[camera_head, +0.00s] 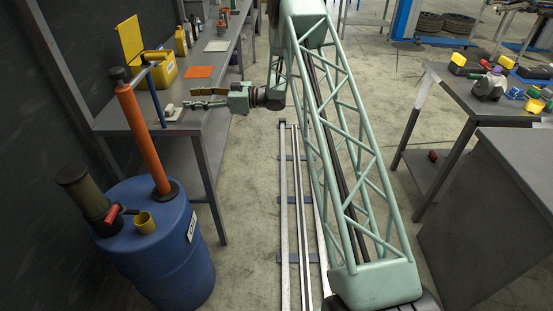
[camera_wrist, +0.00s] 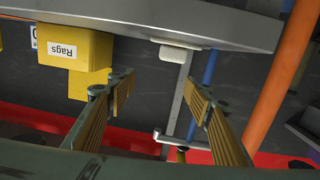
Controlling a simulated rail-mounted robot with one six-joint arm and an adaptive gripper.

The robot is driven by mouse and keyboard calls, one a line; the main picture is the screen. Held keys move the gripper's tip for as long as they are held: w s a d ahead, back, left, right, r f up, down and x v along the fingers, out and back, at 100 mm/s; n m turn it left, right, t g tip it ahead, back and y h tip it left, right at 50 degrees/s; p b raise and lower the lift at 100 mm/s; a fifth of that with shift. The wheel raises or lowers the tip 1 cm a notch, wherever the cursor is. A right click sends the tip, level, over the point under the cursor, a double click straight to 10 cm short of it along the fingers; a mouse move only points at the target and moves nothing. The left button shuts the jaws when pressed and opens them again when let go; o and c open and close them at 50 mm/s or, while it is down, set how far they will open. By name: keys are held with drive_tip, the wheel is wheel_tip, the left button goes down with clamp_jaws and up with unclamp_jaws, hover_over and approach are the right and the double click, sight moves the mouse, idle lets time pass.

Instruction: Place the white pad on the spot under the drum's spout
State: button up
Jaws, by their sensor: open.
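The white pad (camera_head: 170,112) lies on the near part of the left bench; in the wrist view a small white block (camera_wrist: 180,52), apparently the same pad, sits against the bench surface, ahead of my fingers. My gripper (camera_head: 187,98) is open and empty over that bench, next to the pad and not holding it; its spread fingers show in the wrist view (camera_wrist: 162,92). The blue drum (camera_head: 165,245) stands on the floor at the bench's near end. It carries an orange pump tube (camera_head: 143,135) and a red-handled fitting (camera_head: 113,213). I cannot make out a marked spot under its spout.
A yellow Rags box (camera_wrist: 75,48) is left in the wrist view. A cluttered table (camera_head: 455,95) stands right.

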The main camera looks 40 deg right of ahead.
wheel_tip(320, 180, up, 19)
drive_tip(key=w+d+m+t+h, duration=0.2)
drive_tip(key=w+m+t+h, duration=0.1)
drive_tip(key=h, duration=0.5)
drive_tip(key=s+d+r+m+g+h, duration=0.2)
drive_tip(key=s+r+m+h, duration=0.3)
drive_tip(key=s+r, duration=0.9)
drive_tip(key=s+a+m+g+h, duration=0.1)
drive_tip(key=s+a+g+h, duration=0.1)
drive_tip(key=s, duration=1.4)
drive_tip(key=s+a+m+g+h, duration=0.1)
drive_tip(key=s+a+g, duration=0.1)
drive_tip(key=s, duration=1.3)
drive_tip(key=s+a+f+g, duration=0.1)
drive_tip(key=s+a+f, duration=0.1)
drive_tip(key=s, duration=0.8)
drive_tip(key=s+a+f+g+y, duration=0.1)
drive_tip(key=s+a, duration=0.3)
drive_tip(key=s, duration=0.7)
drive_tip(key=s+a+f+g+y, duration=0.1)
drive_tip(key=s+a+f+g, duration=0.1)
drive_tip(key=s, duration=0.9)
wheel_tip(320, 180, down, 2)
drive_tip(key=shift+a+f+m, duration=0.1)
drive_tip(key=shift+a+m, duration=0.2)
drive_tip(key=shift+a, duration=0.55)
